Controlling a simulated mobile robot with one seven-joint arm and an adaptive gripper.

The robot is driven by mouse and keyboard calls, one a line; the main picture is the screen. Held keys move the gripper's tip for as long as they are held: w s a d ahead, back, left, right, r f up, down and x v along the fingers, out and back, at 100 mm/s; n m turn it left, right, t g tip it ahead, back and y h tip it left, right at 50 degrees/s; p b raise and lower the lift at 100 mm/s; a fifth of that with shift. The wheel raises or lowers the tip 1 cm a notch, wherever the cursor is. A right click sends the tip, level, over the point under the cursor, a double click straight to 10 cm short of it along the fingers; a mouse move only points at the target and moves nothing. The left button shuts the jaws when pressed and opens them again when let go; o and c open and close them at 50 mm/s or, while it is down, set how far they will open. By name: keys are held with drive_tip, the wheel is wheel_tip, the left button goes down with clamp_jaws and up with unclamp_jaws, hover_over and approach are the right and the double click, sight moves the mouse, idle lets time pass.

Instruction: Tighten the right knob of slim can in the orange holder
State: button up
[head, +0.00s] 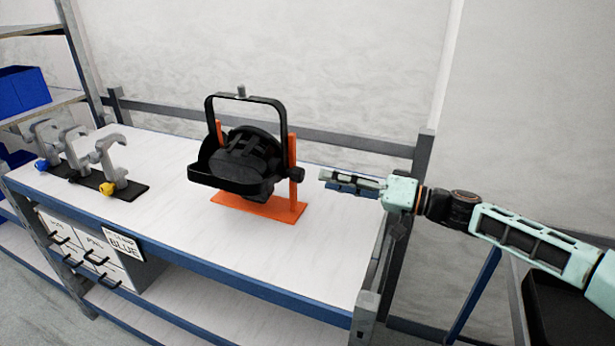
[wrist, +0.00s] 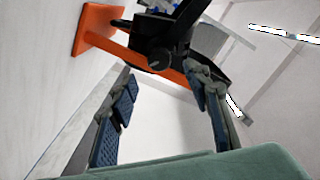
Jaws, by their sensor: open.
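A black slim par can (head: 248,158) with a yoke hangs in the orange holder (head: 262,208) on the workbench. Its right knob (head: 296,174) is small and black and sits at the outer side of the right orange upright. In the wrist view the knob (wrist: 161,60) shows as a dark round end, ahead of and between the fingers. My gripper (head: 324,179) points left, to the right of the knob and apart from it. The gripper in the wrist view (wrist: 160,95) has its two padded fingers spread, with nothing between the pads. The left knob is hidden in both views.
Several grey clamps (head: 110,165) with coloured knobs stand on a black strip at the bench's left. The white bench top (head: 180,222) is clear in front of the holder. A rail (head: 350,142) runs along the back, with a post (head: 421,155) behind my arm.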

sight(303, 175)
drive_tip(key=x, duration=0.7)
drive_tip(key=shift+d, duration=0.1)
drive_tip(key=c, duration=1.1)
drive_tip(key=shift+c, duration=0.2)
